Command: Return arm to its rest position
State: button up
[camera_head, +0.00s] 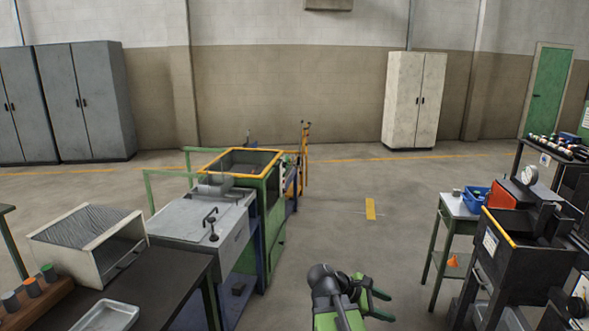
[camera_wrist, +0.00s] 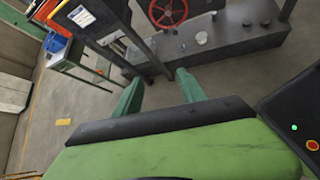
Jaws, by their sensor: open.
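My gripper (camera_head: 378,297) shows at the bottom of the head view, on the end of my green and dark arm. Its two green fingers stand apart with nothing between them. In the wrist view the two green fingers of my gripper (camera_wrist: 158,90) are spread and empty. Past them are bare floor and a dark machine base (camera_wrist: 215,42) with a red handwheel (camera_wrist: 168,10). I cannot tell the exact distance from the fingers to that machine.
A small green table (camera_head: 455,208) with a blue bin (camera_head: 474,199) and a dark furnace-like machine (camera_head: 520,255) stand at right. A green machine (camera_head: 272,215) and a dark bench (camera_head: 150,285) stand at left. Open floor (camera_head: 350,215) lies between them.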

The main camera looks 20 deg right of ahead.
jog(key=a+f+m+y, duration=0.3)
jog(key=a+m, duration=0.1)
jog(key=a, duration=0.5)
jog(key=w+a+f+m+t+y, duration=0.1)
jog(key=a+f+m+y, duration=0.2)
jog(key=a, duration=0.7)
jog(key=w+a+f+m+y, duration=0.1)
jog(key=a+f+m+y, duration=0.2)
jog(key=a, duration=0.7)
jog(key=shift+w+a+f+m+t+y, duration=0.15)
jog(key=shift+w+f+m+t+y, duration=0.2)
jog(key=shift+m+y, duration=0.65)
jog(key=shift+s, duration=0.1)
